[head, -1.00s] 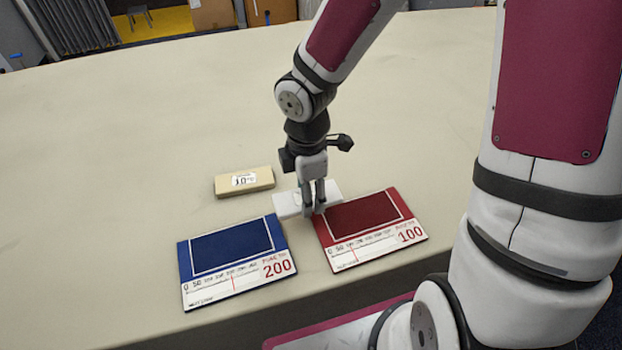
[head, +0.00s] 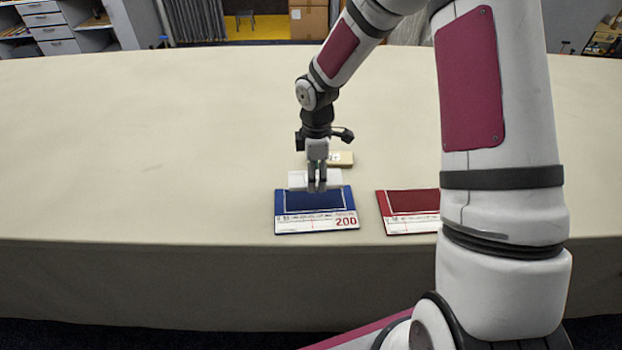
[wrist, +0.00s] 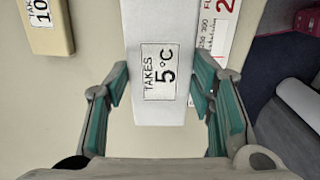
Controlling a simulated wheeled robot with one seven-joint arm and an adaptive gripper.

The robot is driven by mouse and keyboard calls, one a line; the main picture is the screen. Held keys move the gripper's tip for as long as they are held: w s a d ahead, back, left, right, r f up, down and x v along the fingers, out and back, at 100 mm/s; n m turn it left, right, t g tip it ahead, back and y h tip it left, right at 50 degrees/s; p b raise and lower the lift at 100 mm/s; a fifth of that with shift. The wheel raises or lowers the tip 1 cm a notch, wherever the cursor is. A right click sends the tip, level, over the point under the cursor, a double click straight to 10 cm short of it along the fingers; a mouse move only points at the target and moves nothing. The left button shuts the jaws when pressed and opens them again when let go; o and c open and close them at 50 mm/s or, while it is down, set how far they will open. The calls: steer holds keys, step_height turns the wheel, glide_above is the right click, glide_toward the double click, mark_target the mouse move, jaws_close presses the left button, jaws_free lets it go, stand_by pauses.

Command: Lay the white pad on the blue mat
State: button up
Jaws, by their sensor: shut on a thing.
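The white pad (head: 298,179) is between the fingers of my gripper (head: 317,188), which is shut on it. In the wrist view the pad (wrist: 160,25) carries a label reading "TAKES 5°C". In the head view the pad overlaps the far edge of the blue mat (head: 290,201). I cannot tell its exact height above the mat. The mat's printed "200" strip shows at the front in the head view. In the wrist view part of this white strip (wrist: 207,35) shows right of the pad, and the blue area is hidden.
A red mat (head: 408,201) lies right of the blue mat, partly hidden by my arm. A beige block (head: 342,159) lies behind the blue mat; it also shows at the upper left of the wrist view (wrist: 45,25). The cloth table (head: 130,150) is clear to the left.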

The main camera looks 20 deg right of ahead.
mark_target(314, 199)
steer(key=shift+a, duration=0.15)
steer(key=shift+f+b, duration=0.95)
steer(key=shift+f, duration=2.3)
steer(key=shift+f, duration=0.3)
steer(key=o, duration=1.2)
steer(key=shift+o, duration=0.2)
steer(key=shift+r, duration=0.1)
step_height(314, 199, up, 12)
steer(key=shift+r, duration=0.1)
